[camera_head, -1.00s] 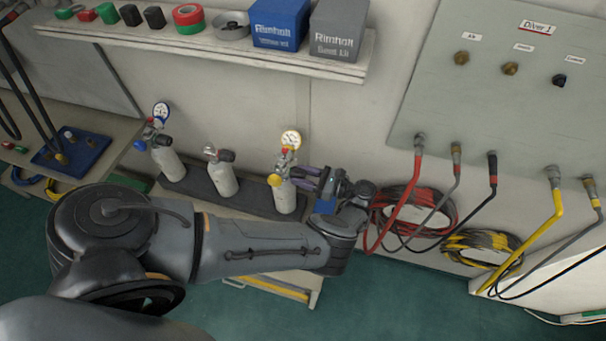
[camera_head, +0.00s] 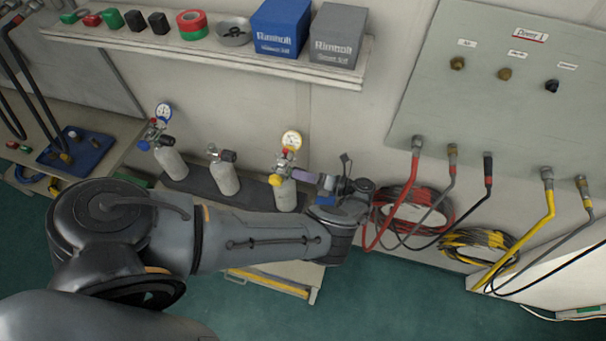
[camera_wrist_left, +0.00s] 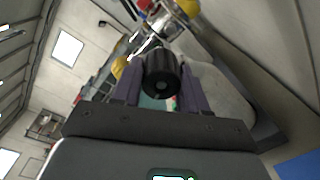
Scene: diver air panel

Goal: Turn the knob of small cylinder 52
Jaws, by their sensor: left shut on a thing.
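Three small white cylinders stand in a row; their numbers are too small to read. The right one (camera_head: 285,195) has a round gauge (camera_head: 291,140), a red part and a yellow knob (camera_head: 275,180) on its valve. My left gripper (camera_head: 301,176) reaches this valve from the right. In the left wrist view its two purple fingers are shut on a black ribbed knob (camera_wrist_left: 161,78), which the fingers hide in the head view. The middle cylinder (camera_head: 224,178) has a black knob and no gauge. The left cylinder (camera_head: 171,163) has a blue-rimmed gauge. My right gripper is not in view.
The cylinders stand on a dark mat (camera_head: 200,184). A shelf (camera_head: 200,50) with boxes and tape rolls is above. Right of my gripper hang a red hose coil (camera_head: 408,212) and a grey panel (camera_head: 495,110) with hoses. A blue tray (camera_head: 82,158) lies left.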

